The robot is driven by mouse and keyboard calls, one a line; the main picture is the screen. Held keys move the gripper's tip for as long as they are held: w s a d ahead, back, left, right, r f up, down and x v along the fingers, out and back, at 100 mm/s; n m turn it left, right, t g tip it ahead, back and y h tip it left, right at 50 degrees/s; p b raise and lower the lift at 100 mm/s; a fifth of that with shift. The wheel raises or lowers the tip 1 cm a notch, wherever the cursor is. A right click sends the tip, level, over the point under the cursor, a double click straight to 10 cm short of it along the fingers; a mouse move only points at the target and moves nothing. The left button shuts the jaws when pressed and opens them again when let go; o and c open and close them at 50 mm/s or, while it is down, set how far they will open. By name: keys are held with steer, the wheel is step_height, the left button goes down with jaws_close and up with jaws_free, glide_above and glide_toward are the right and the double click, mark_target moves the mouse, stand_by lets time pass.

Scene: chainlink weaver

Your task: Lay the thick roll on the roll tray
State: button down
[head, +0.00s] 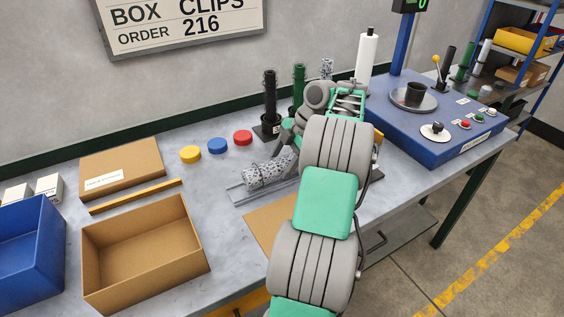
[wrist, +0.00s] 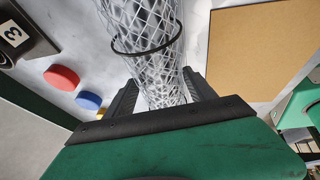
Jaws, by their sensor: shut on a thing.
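The thick roll (head: 268,172) is a silvery wire-mesh roll lying roughly level in the head view, over the grey roll tray (head: 238,197). My gripper (head: 289,156) is at the roll's right end, partly hidden by my arm. In the wrist view my gripper (wrist: 162,94) is shut on the mesh roll (wrist: 148,45), with one dark finger on each side and a black band around the roll farther out. The tray shows as a low frame around and below the roll. I cannot tell whether the roll touches it.
An open cardboard box (head: 145,282), a closed carton (head: 120,168) and a blue bin (head: 28,255) stand left. Yellow, blue and red discs (head: 243,138) lie behind the tray. Upright black (head: 270,98) and green (head: 299,82) rolls stand behind. A blue machine (head: 440,145) is right.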

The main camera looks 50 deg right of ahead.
steer(key=shift+f, duration=0.3)
steer(key=shift+c, duration=1.2)
jaws_free()
